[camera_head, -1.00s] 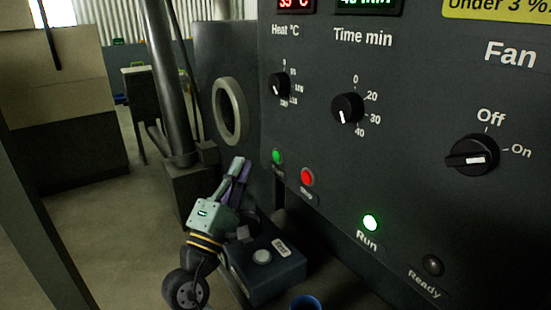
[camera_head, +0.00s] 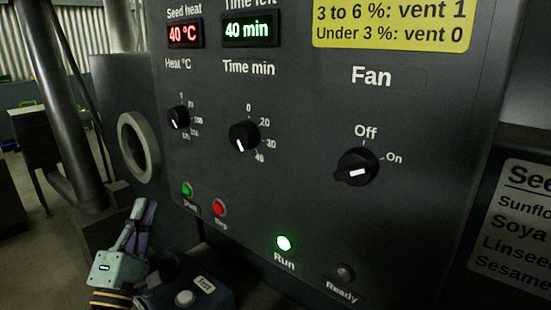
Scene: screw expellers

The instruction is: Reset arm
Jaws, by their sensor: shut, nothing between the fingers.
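My gripper (camera_head: 145,206) is at the lower left, pointing up, with its pale green body below. Its fingers are together and hold nothing. It is to the left of the control panel (camera_head: 300,215) in the picture and looks apart from it. The green button (camera_head: 187,188) and red button (camera_head: 219,208) on the panel are to its right. Part of my wrist is cut off by the bottom edge.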

